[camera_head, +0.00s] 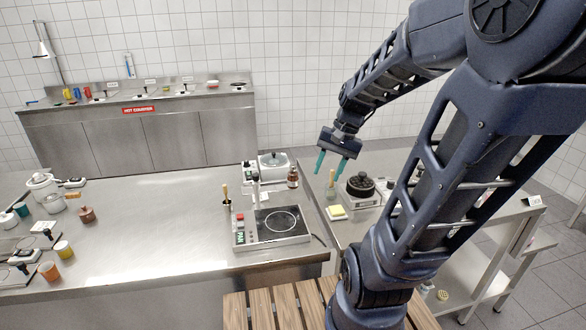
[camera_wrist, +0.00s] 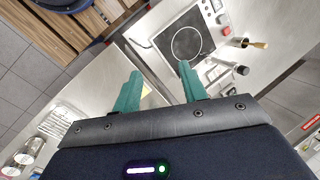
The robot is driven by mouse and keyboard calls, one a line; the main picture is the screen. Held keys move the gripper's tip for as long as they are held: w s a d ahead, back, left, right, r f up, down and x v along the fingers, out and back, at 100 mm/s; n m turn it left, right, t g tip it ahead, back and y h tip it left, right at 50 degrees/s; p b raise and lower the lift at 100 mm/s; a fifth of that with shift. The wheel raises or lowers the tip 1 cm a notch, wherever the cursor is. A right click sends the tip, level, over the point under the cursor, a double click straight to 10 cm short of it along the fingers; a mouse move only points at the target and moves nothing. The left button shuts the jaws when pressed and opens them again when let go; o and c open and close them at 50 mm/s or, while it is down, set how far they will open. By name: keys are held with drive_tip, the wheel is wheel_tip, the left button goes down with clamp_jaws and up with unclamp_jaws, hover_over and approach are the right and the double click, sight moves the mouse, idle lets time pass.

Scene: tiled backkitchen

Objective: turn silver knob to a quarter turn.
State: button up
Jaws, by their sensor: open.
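A small cooktop (camera_head: 279,222) with a black glass plate stands on the steel counter; it also shows in the wrist view (camera_wrist: 187,43). Its side panel carries a red button (camera_head: 240,216) and a green label (camera_head: 240,238). Between them is a small greyish round part that looks like the silver knob (camera_head: 240,227), also in the wrist view (camera_wrist: 221,18); its angle is too small to tell. My gripper (camera_head: 332,171), with teal fingers, is open and empty. It is in the air to the right of and above the cooktop, well apart from the knob.
A dark pot (camera_head: 361,185) on a burner and a yellow sponge (camera_head: 337,212) are on the right table.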

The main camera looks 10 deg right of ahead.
drive_tip(key=w+a+f+m+g+y, duration=0.1)
drive_tip(key=w+f+m+g+y, duration=0.1)
drive_tip(key=w+f+m+y, duration=0.4)
drive_tip(key=m+t+y, duration=0.6)
drive_tip(key=m+y, duration=0.2)
drive_tip(key=m, duration=0.2)
approach(293, 165)
drive_tip(key=x, duration=0.6)
drive_tip(key=f+x, duration=0.1)
drive_tip(key=x, duration=0.3)
clamp_jaws()
drive_tip(key=shift+r+t, duration=0.1)
drive_tip(key=shift+t, duration=0.2)
drive_tip(key=shift+m+t+h, duration=0.8)
drive_tip(key=shift+m+t, duration=0.6)
drive_tip(key=shift+t, duration=0.3)
